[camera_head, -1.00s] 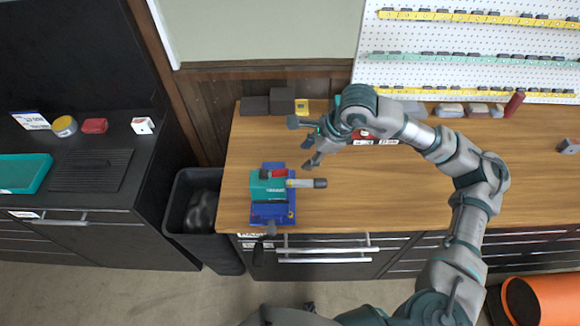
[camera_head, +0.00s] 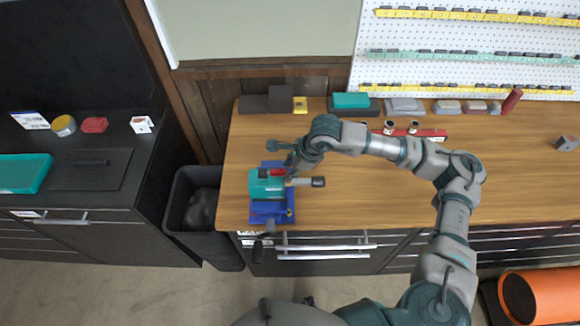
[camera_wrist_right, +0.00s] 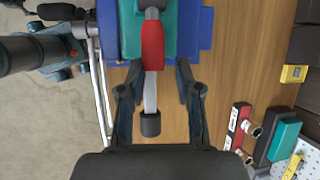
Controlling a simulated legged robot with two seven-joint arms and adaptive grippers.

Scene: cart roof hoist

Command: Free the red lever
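A teal and blue vise (camera_head: 268,206) stands at the left front of the wooden bench. The red lever (camera_wrist_right: 153,45) lies on a grey bar that ends in a black cap (camera_wrist_right: 150,125); its red part also shows on the vise in the head view (camera_head: 278,172). My right gripper (camera_wrist_right: 158,70) is open, with one finger on each side of the bar just below the red part. Contact cannot be made out. In the head view my right gripper (camera_head: 288,158) is above the vise's back right side and partly hides it. My left gripper is not in view.
A black bin (camera_head: 178,205) stands left of the bench (camera_head: 370,200). Dark blocks, a yellow item (camera_head: 300,105) and a red holder (camera_head: 430,135) are along the back. An orange cylinder (camera_head: 545,297) is on the floor at right. The bench middle is clear.

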